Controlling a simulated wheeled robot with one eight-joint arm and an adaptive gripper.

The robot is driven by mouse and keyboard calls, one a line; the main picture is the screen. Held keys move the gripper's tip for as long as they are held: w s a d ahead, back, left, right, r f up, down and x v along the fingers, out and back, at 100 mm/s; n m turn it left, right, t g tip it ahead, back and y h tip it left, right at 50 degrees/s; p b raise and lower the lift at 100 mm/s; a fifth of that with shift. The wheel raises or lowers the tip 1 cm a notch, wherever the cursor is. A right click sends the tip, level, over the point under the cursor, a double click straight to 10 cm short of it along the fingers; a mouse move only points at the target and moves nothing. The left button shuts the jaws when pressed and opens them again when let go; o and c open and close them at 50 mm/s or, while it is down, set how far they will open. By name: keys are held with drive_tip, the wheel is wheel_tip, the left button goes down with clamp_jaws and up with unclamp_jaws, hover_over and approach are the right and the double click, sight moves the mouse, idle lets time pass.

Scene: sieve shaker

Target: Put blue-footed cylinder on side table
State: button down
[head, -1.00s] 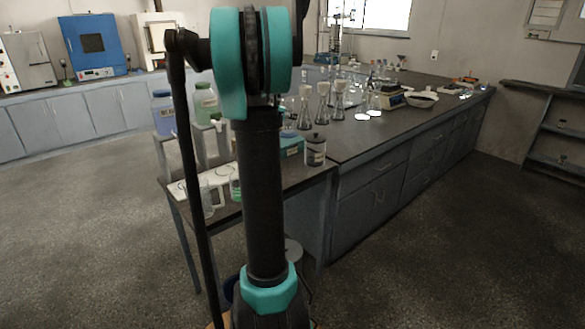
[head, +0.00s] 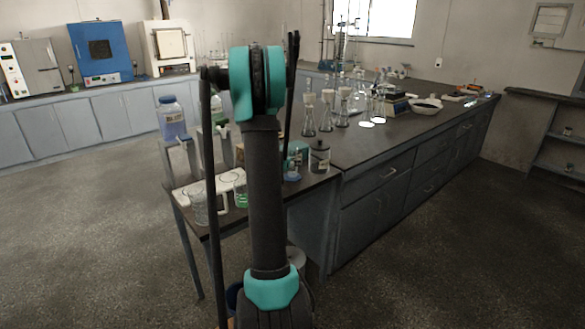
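The side table (head: 312,184) is the small dark-topped table left of the long bench. A small clear piece with a blue base, apparently the blue-footed cylinder (head: 292,177), shows just right of my upright arm link, low over or on the side table's right part. Its upper part is hard to make out. I cannot tell whether its foot touches the top. My gripper's fingers are too small and too covered by my arm to read.
The floor in front is clear.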

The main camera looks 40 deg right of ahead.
drive_tip(key=shift+f, duration=1.15)
drive_tip(key=c, duration=1.1)
unclamp_jaws()
drive_tip(key=shift+f, duration=0.1)
drive_tip(key=v, duration=1.2)
drive_tip(key=s+a+f+n+y, duration=0.3)
drive_tip(key=s+a, duration=0.4)
drive_tip(key=a, duration=0.4)
drive_tip(key=s+a+f+n+g+y, duration=0.1)
drive_tip(key=s+a+f+n+y, duration=0.2)
drive_tip(key=s+a+n+y, duration=0.2)
drive_tip(key=s+a+f+n+y, duration=0.3)
drive_tip(key=s+a, duration=0.8)
drive_tip(key=a, duration=0.6)
drive_tip(key=shift+s+a+f+n+g+y, duration=0.25)
drive_tip(key=shift+n+g+y, duration=0.2)
drive_tip(key=shift+n, duration=0.35)
